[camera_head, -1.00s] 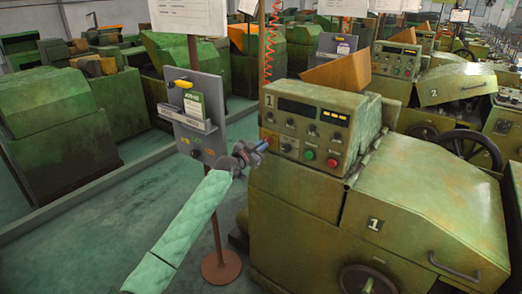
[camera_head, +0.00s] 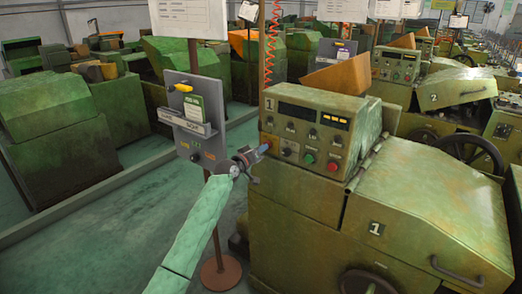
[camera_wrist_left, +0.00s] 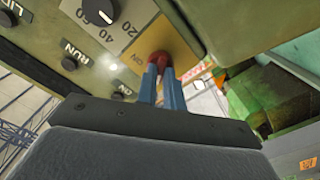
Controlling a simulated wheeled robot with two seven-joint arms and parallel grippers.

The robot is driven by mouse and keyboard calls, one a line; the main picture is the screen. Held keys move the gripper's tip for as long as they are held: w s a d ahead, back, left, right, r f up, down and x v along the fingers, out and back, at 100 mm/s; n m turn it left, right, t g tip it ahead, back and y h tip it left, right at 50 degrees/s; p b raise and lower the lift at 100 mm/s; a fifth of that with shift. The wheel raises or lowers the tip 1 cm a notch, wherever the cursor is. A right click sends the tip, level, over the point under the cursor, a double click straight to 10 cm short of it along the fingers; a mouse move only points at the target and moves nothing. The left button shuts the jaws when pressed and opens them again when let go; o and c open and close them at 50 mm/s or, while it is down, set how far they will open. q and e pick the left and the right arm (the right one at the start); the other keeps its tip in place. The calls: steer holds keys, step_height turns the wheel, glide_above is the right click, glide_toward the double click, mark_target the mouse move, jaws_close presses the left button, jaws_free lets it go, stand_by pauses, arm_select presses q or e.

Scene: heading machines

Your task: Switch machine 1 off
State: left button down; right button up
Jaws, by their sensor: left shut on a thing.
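Machine 1 (camera_head: 390,200) is green, with a number 1 plate on its front cover and a control panel (camera_head: 320,118) above left. In the left wrist view a red knob (camera_wrist_left: 160,57) sits on a yellow plate (camera_wrist_left: 172,36) at the panel's end. My left gripper (camera_head: 264,148) is at the panel's lower left edge. In the left wrist view its blue fingers (camera_wrist_left: 162,82) are shut on the red knob. The fingers hide the knob in the head view. The knob's exact setting is hard to read. My right gripper is not in view.
A grey stand (camera_head: 195,120) with cards and a round base is just left of the machine, close to my left arm. Machine 2 (camera_head: 450,85) is behind right. Green floor (camera_head: 130,240) is open at the lower left.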

arm_select(q)
steer(key=shift+n, duration=1.1)
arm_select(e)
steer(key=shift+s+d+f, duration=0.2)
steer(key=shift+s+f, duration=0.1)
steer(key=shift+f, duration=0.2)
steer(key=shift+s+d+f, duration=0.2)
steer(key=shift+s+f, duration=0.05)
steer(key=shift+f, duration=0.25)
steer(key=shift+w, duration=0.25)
